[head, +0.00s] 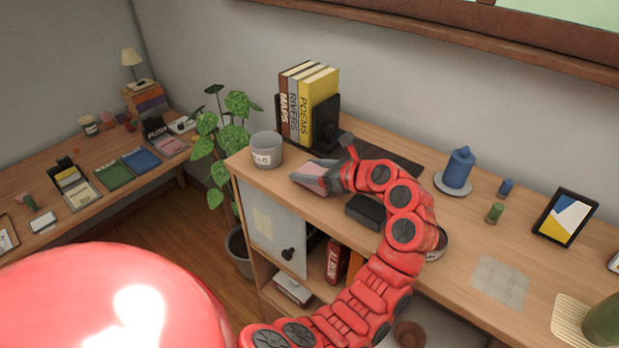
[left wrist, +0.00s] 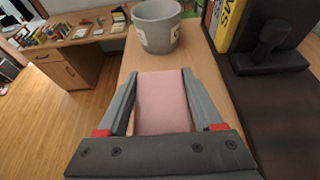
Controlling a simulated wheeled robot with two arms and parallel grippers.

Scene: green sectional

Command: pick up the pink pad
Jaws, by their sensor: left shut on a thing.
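The pink pad (head: 314,177) is at the left end of the long wooden desk, just right of the grey pot. My left gripper (head: 312,180) is shut on the pink pad, one finger along each side. In the left wrist view the pad (left wrist: 162,103) lies flat between the two grey fingers of the gripper (left wrist: 157,76). Its near end is hidden by the gripper body. I cannot tell whether it touches the desk top or is slightly above it. My right gripper does not show.
The grey pot (head: 267,149) stands close beyond the pad. Books (head: 311,104) between dark bookends stand behind on a dark mat. A blue candle (head: 458,167) and a picture frame (head: 566,217) are farther right. A leafy plant (head: 232,139) stands off the desk's left end.

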